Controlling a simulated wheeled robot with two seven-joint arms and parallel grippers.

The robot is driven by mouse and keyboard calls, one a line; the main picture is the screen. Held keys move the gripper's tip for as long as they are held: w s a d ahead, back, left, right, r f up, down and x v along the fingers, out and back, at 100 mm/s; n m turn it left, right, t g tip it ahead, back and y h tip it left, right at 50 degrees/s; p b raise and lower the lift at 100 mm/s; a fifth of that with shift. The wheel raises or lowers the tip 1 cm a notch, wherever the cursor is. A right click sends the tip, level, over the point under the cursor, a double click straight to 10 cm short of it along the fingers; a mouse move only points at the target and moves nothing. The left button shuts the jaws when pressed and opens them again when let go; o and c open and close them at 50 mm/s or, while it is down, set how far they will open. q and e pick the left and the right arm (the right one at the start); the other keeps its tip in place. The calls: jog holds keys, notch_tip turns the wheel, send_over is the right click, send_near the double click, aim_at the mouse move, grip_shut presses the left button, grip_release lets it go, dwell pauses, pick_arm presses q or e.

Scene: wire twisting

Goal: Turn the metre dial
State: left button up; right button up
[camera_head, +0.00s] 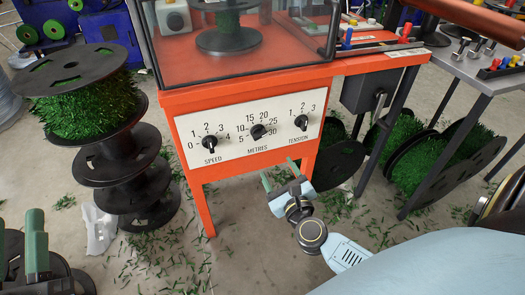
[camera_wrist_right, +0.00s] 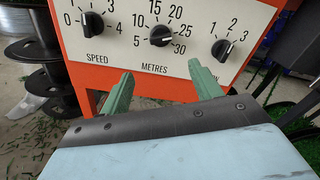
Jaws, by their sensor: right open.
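The black METRES dial (camera_head: 258,131) is the middle knob on the white panel (camera_head: 228,143) of the orange machine. Numbers from 5 to 30 surround it. In the right wrist view the METRES dial (camera_wrist_right: 160,36) sits just beyond the fingertips, roughly centred between them; its exact setting is hard to read. My right gripper (camera_head: 279,173) is open and empty, below and in front of the panel; its green fingers (camera_wrist_right: 161,69) are apart and not touching the dial. My left gripper (camera_head: 18,217) is at the lower left edge, partly cut off, with its fingers apart and nothing seen between them.
The SPEED knob (camera_head: 209,142) and TENSION knob (camera_head: 301,122) flank the dial. A clear-walled case (camera_head: 285,45) stands above the panel. Black spools with green wire (camera_head: 90,112) stand at left, others at right. Green clippings litter the floor. Space before the panel is free.

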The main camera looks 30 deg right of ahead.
aim_at(261, 138)
jog(key=b+x, duration=0.2)
jog(key=x, duration=1)
jog(key=shift+d, duration=0.1)
pick_arm(q)
jog(key=shift+s+a+r+t+h+b, duration=0.2)
jog(key=shift+s+r+t, duration=0.35)
jog(key=shift+t, duration=0.2)
jog(key=shift+s+a+r+t+h+b, duration=0.1)
jog(key=shift+s+r+t+h, duration=0.1)
jog(key=shift+s+r+t, duration=0.35)
jog(key=shift+s+a+r+t+h+b, duration=0.15)
jog(key=shift+s+r+t, duration=0.3)
jog(key=shift+t, duration=0.45)
pick_arm(e)
jog(key=shift+w+d, duration=0.15)
jog(key=shift+w, duration=0.55)
pick_arm(q)
jog(key=shift+s+f, duration=0.1)
pick_arm(e)
jog(key=c, duration=1)
